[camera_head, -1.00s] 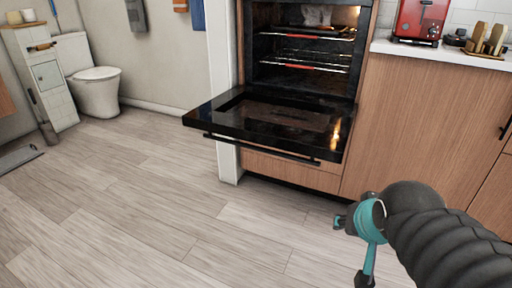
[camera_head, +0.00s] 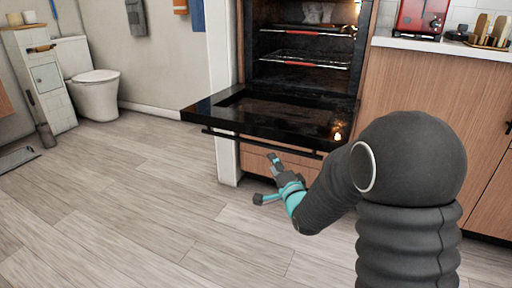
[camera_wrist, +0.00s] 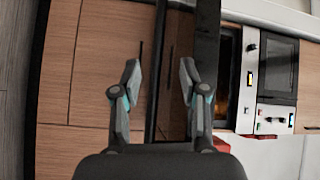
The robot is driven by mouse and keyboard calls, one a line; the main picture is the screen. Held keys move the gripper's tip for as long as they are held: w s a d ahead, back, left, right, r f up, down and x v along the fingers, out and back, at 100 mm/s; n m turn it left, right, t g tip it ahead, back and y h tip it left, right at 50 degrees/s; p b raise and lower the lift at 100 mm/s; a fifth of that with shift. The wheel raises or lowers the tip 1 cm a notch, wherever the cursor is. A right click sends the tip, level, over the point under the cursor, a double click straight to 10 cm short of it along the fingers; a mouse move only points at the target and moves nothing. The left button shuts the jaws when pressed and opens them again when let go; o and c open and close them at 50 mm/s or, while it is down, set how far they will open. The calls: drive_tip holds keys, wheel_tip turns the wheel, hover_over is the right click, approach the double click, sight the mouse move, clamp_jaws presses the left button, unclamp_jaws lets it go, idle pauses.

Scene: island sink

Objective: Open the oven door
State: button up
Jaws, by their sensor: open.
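The oven (camera_head: 305,75) stands in the wood cabinets, with its black door (camera_head: 250,120) folded down to about level and the lit racks inside showing. The dark bar handle (camera_head: 255,145) runs along the door's front edge. My gripper (camera_head: 266,178) is low in front of the door, just below the handle in the picture. In the wrist view my gripper (camera_wrist: 158,75) is open, and the handle (camera_wrist: 155,70) passes across the gap between its fingers. The door's dark edge (camera_wrist: 207,50) shows right of the fingers. I cannot tell whether the fingers touch the handle.
Wood cabinets (camera_head: 415,95) and a counter (camera_head: 455,47) with a red toaster (camera_head: 420,17) stand right of the oven. A white wall end (camera_head: 226,150) is to its left. The wooden floor (camera_head: 130,210) is clear towards the toilet (camera_head: 97,93).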

sight(255, 143)
drive_tip(key=shift+m+y, duration=0.3)
drive_tip(key=shift+y, duration=0.2)
drive_tip(key=x, duration=0.9)
drive_tip(key=a+x, duration=0.1)
drive_tip(key=x, duration=0.4)
drive_tip(key=shift+f, duration=0.35)
clamp_jaws()
